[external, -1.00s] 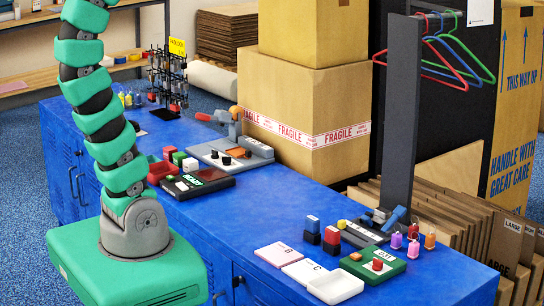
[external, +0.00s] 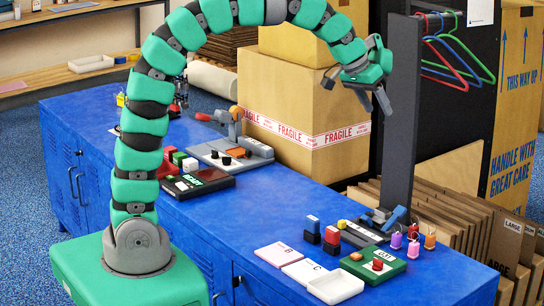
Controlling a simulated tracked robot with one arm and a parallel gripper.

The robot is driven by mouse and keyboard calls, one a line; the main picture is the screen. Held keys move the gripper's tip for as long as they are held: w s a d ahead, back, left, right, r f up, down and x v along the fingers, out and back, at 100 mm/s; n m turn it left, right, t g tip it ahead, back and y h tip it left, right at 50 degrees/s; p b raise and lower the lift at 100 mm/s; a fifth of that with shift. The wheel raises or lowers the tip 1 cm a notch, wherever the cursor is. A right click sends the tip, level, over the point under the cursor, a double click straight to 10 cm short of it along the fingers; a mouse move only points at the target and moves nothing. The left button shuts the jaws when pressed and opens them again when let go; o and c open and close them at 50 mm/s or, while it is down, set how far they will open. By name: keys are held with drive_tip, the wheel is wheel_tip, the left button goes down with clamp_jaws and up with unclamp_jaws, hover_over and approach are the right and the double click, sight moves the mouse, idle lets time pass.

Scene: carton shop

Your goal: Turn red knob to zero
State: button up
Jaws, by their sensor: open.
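The red knob (external: 377,264) sits on a small green panel (external: 390,271) with a white label, near the right end of the blue cabinet top. Its pointer and dial marks are too small to read. My gripper (external: 374,106) is open and empty, high above the bench in front of the cartons and beside the dark post. It is well above the panel and not touching anything. The knob is fully in view.
A white tray (external: 335,285) and pink and white cards (external: 278,254) lie left of the panel.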

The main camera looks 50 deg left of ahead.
drive_tip(key=s+d+f+g+y+b, duration=0.1)
drive_tip(key=d+f+g, duration=0.15)
drive_tip(key=f, duration=0.45)
drive_tip(key=s+d+f+g, duration=0.1)
drive_tip(key=d+f, duration=0.3)
drive_tip(key=f, duration=0.2)
drive_tip(key=g+y+b, duration=0.1)
drive_tip(key=g, duration=0.1)
hover_over(378, 259)
wheel_tip(378, 259, down, 8)
wheel_tip(378, 259, down, 14)
drive_tip(key=shift+d+r+b, duration=0.1)
drive_tip(key=shift+b, duration=0.95)
drive_tip(key=c, duration=1)
